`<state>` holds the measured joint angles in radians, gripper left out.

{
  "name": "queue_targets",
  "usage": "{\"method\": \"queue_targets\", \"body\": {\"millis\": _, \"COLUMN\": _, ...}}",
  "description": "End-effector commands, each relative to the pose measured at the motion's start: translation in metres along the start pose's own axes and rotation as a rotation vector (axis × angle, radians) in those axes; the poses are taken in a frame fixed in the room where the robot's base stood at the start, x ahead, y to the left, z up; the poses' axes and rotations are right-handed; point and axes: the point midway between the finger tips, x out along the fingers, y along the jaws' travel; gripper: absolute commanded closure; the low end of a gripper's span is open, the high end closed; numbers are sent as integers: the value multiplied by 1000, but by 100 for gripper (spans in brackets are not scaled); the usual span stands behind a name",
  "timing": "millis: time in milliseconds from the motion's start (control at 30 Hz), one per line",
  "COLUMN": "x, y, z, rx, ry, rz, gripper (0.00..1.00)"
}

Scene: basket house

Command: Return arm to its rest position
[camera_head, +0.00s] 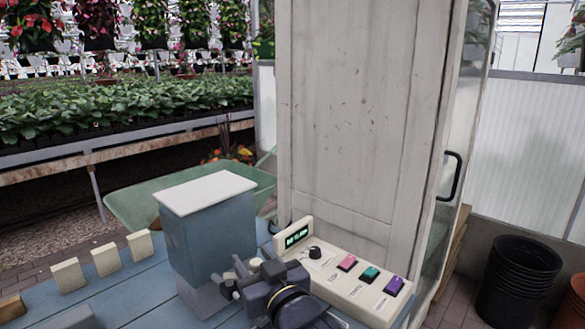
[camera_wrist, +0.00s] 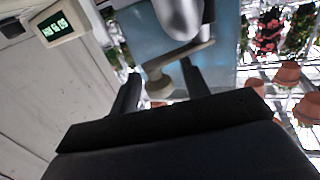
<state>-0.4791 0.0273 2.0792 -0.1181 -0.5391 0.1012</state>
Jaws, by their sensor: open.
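My gripper (camera_head: 228,284) is at the front centre of the blue table in the head view, close to the front of a blue-grey box with a white lid (camera_head: 205,230). In the wrist view my gripper (camera_wrist: 162,88) shows two dark fingers spread apart. A beige knob-like piece (camera_wrist: 159,84) shows between or just beyond the fingertips, below a rounded grey metal part (camera_wrist: 180,15). I cannot tell whether the fingers touch it. My arm is reached out over the table, and its wrist hides part of the box's lower front.
A control panel (camera_head: 345,277) with a green display, a black knob and pink, teal and purple buttons lies close right of my wrist. Several cream blocks (camera_head: 106,259) stand at left. A tall whitish cabinet (camera_head: 355,120) rises behind. Black pots (camera_head: 520,280) stand at right.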

Motion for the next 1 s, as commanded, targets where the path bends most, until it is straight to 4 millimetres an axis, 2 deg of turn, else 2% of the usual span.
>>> {"method": "queue_targets", "body": {"millis": 467, "x": 6, "y": 3, "z": -4, "rx": 1, "ry": -5, "rz": -113, "gripper": 56}}
{"method": "queue_targets", "body": {"millis": 1000, "x": 17, "y": 5, "z": -2, "rx": 1, "ry": -1, "rz": -330, "gripper": 56}}
